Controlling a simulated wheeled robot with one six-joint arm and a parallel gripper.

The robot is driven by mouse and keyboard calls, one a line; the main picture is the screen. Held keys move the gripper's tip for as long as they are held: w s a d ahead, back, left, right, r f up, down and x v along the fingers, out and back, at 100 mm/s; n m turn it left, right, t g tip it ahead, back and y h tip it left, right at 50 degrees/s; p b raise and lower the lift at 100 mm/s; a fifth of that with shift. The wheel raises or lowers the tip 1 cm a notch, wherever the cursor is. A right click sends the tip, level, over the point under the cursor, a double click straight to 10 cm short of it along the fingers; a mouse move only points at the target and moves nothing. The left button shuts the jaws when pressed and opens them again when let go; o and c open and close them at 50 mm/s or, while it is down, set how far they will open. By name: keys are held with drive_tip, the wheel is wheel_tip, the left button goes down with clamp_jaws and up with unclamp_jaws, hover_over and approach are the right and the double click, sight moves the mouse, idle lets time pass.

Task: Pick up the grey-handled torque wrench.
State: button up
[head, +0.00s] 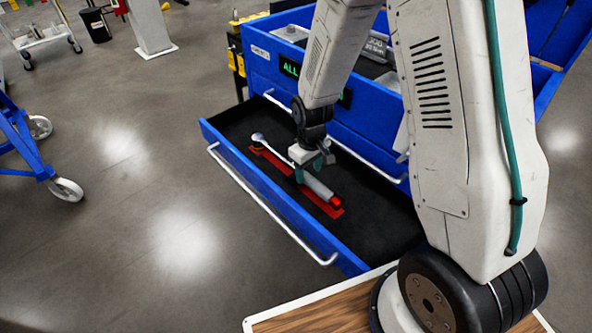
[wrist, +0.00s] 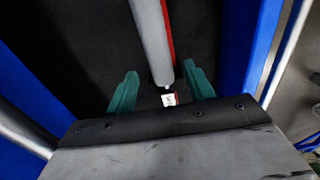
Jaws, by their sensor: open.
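The grey-handled torque wrench (head: 318,187) lies in the open blue drawer (head: 372,212), over red patches on the black drawer floor. Its handle has a red end, and its shaft runs up-left to a round head. My gripper (head: 308,167) is over the wrench where the handle meets the shaft, pointing down. In the wrist view the grey handle (wrist: 152,38) runs down to a point between the two green fingers of my gripper (wrist: 160,92). The fingers are open, with a gap on each side of the wrench. A small white tag shows by the handle's lower end.
The blue cabinet (head: 262,62) with a green lit display rises behind the drawer. The drawer's front wall and silver handle bar (head: 268,205) stand on the near side. A blue wheeled frame (head: 30,150) is at the left. The floor between is clear.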

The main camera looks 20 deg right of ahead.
sight(309, 176)
wheel_tip(309, 176, down, 4)
drive_tip(key=shift+s+r, duration=0.15)
clamp_jaws()
drive_tip(key=shift+r, duration=0.1)
wheel_tip(309, 176, up, 10)
idle(0.8)
